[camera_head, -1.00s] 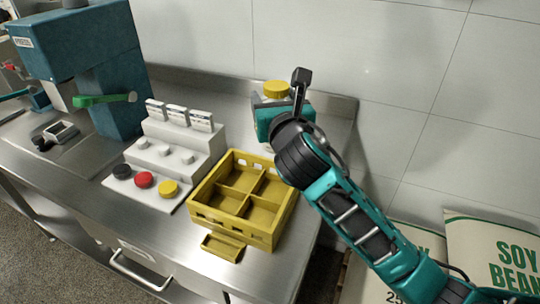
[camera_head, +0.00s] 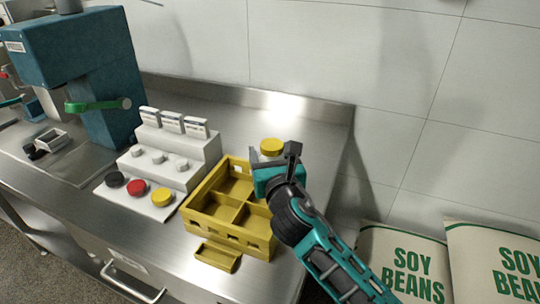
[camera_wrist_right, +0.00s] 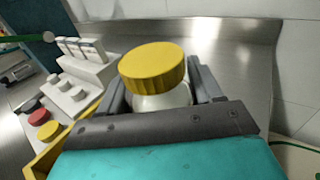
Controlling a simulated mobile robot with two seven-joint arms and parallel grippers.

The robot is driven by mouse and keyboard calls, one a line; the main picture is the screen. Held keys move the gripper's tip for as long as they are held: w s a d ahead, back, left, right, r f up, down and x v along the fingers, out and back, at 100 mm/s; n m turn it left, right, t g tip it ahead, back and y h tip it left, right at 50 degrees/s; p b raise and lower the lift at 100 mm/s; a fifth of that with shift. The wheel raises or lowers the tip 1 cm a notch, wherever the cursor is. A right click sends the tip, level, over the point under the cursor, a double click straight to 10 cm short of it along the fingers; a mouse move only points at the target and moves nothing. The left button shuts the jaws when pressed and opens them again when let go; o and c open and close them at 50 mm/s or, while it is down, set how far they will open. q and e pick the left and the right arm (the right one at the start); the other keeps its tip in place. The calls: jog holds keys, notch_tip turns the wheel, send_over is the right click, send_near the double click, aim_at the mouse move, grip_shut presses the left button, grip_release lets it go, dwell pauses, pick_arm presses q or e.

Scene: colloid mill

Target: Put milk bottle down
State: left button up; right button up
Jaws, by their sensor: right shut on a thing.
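The milk bottle is white with a yellow cap (camera_head: 271,146). Its cap and shoulder (camera_wrist_right: 160,102) show close up in the right wrist view, upright between the fingers. My right gripper (camera_head: 268,160) is shut on the bottle, by the right rear corner of the yellow crate (camera_head: 228,238). The bottle's lower part is hidden behind the gripper, so I cannot tell whether it is over the crate or touches anything. The crate has several compartments, and those in view look empty. My left gripper is not in view.
A white stepped stand (camera_head: 180,148) with white knobs, cards and black, red and yellow caps is left of the crate. A blue-green machine (camera_head: 85,60) with a green lever stands further left. The steel counter (camera_head: 310,125) is clear behind. Soy bean sacks (camera_head: 405,262) stand at right.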

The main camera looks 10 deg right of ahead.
jog(key=shift+f, duration=0.5)
jog(key=o, duration=1.2)
jog(key=shift+r, duration=0.4)
jog(key=s, duration=0.8)
jog(key=s+r, duration=0.1)
jog(key=s, duration=0.3)
